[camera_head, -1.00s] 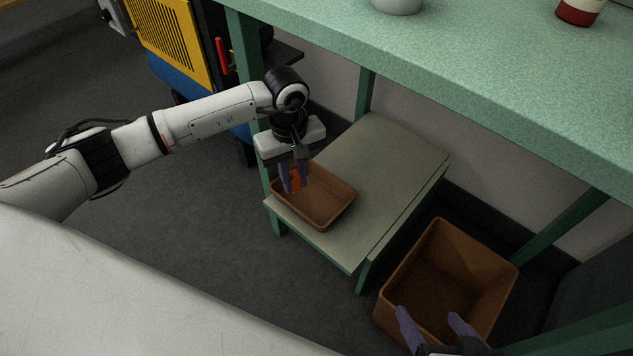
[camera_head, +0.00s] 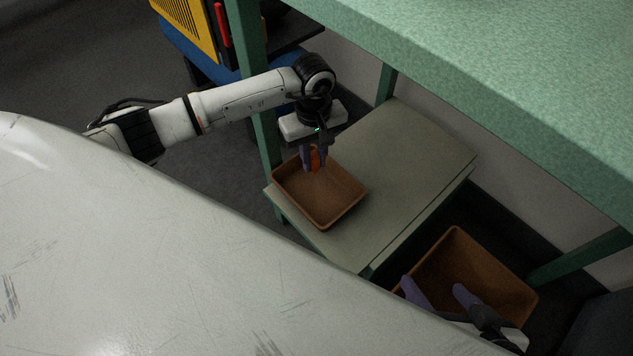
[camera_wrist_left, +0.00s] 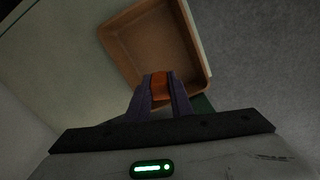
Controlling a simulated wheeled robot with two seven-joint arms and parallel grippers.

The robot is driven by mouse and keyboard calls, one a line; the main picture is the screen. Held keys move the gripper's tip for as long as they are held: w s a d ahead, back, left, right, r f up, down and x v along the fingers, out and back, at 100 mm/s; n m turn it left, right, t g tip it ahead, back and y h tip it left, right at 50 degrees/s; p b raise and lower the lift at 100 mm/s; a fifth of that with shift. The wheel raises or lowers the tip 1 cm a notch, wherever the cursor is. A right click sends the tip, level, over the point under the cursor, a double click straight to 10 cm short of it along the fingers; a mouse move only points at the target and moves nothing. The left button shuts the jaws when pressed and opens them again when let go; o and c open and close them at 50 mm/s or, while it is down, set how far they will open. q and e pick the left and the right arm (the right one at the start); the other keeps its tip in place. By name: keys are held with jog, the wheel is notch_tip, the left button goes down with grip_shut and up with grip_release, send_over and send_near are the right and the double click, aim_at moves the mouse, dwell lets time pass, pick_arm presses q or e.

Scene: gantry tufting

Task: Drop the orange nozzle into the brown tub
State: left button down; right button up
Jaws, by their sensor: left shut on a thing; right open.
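The orange nozzle (camera_head: 315,161) is held between the dark purple fingers of my left gripper (camera_head: 313,160). In the head view they overlap the back part of a shallow brown tray (camera_head: 342,214) on a low shelf; whether the nozzle touches the tray I cannot tell. In the left wrist view the nozzle (camera_wrist_left: 161,86) sits between the fingertips, with the tray (camera_wrist_left: 124,48) beyond. A deeper brown tub (camera_head: 490,275) stands lower at the right, its near side partly hidden. My right gripper (camera_head: 438,292) is open and empty at the tub's near left side.
The low grey-green shelf (camera_head: 395,170) has free room right of the tray. A green tabletop (camera_head: 500,70) overhangs at the upper right, with green legs (camera_head: 252,80) near my left arm. A yellow and blue machine (camera_head: 190,30) stands behind.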

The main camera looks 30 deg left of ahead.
pick_arm(q)
jog(key=shift+f, duration=0.15)
pick_arm(e)
jog(key=shift+w+a+r, duration=0.1)
jog(key=shift+r, duration=0.05)
pick_arm(q)
jog(key=c, duration=1.5)
grip_release()
jog(key=shift+w+r, duration=0.1)
jog(key=shift+r, duration=0.25)
notch_tip(320, 180, up, 9)
jog(key=p, duration=0.3)
jog(key=shift+f, duration=0.2)
jog(key=shift+r, duration=0.55)
pick_arm(e)
jog(key=shift+s+d+m+h, duration=0.15)
jog(key=shift+d+h, duration=0.05)
jog(key=shift+d, duration=0.3)
jog(key=shift+s+d+m+h, duration=0.15)
jog(key=shift+d+h, duration=0.05)
jog(key=shift+d, duration=0.25)
